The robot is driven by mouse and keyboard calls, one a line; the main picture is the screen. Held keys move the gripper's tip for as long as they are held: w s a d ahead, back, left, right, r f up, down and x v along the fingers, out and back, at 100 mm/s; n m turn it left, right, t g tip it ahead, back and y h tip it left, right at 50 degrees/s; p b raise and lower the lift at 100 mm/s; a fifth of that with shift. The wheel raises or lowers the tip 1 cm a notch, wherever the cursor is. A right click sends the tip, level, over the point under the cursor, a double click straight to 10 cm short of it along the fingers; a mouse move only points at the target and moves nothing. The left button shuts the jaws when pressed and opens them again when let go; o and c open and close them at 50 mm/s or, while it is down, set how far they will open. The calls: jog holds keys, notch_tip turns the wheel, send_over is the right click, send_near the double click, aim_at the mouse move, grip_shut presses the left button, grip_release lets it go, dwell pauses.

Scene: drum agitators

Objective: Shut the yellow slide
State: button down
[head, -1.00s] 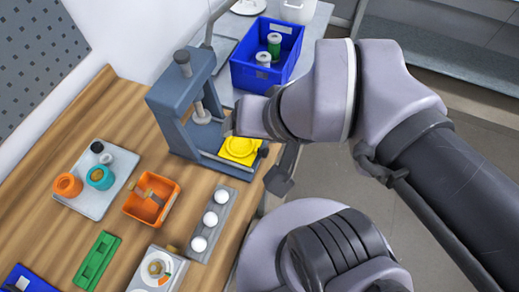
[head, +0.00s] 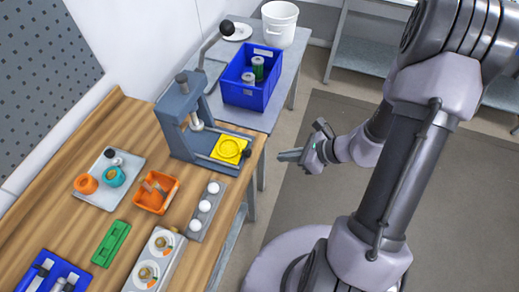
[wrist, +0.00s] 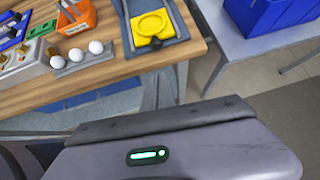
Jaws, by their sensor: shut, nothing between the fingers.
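The yellow slide (head: 229,149) is a flat square plate with a round recess. It lies on the base of the grey-blue press (head: 172,125), out in front of the press's upright frame, near the bench edge. It also shows at the top of the wrist view (wrist: 153,24), with a small dark tab at its near edge. My gripper (head: 283,156) is shut and empty. It is off the bench, to the right of the slide and clearly apart from it, with its fingers pointing left towards the press.
A blue crate (head: 244,92) with green-and-white cylinders stands on the side table behind. A rack of white balls (head: 204,206), an orange bin (head: 157,192) and a grey tray (head: 95,194) are on the bench. A black-knobbed lever (head: 227,28) rises behind the press.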

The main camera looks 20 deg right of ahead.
jog(key=w+a+f, duration=0.1)
jog(key=w+a, duration=0.1)
jog(key=w+a+f+b, duration=0.1)
jog(key=a, duration=0.1)
jog(key=w+a+f, duration=0.2)
jog(key=shift+w+a+f+b, duration=0.1)
jog(key=shift+w+a+b, duration=0.2)
jog(key=shift+b, duration=0.1)
jog(key=b, duration=0.3)
send_near(220, 145)
jog(key=x, duration=0.5)
jog(key=shift+s+a+f, duration=0.15)
jog(key=shift+s+f, duration=0.05)
jog(key=shift+f, duration=0.05)
jog(key=shift+r, duration=0.15)
jog(key=shift+w, duration=0.1)
